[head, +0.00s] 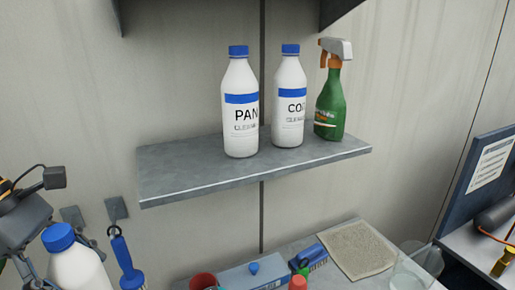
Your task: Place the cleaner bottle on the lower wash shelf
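A white cleaner bottle with a blue cap (76,268) is at the lower left, cut off by the bottom edge. My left gripper (62,258) is around this bottle, with finger parts showing on both sides of it, and appears shut on it. The bottle is in front of and below the level of the grey wall shelf (190,178). On the shelf stand two similar white bottles, one marked PAN (240,115) and one beside it (289,105), and a green spray bottle (330,105). My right gripper is not in view.
The shelf's left part is bare. Another shelf's dark underside (220,5) is above. A blue-handled brush (127,262) hangs on the wall by the held bottle. Below are a blue-grey box (240,278), a tan cloth (357,250) and a clear container (410,272).

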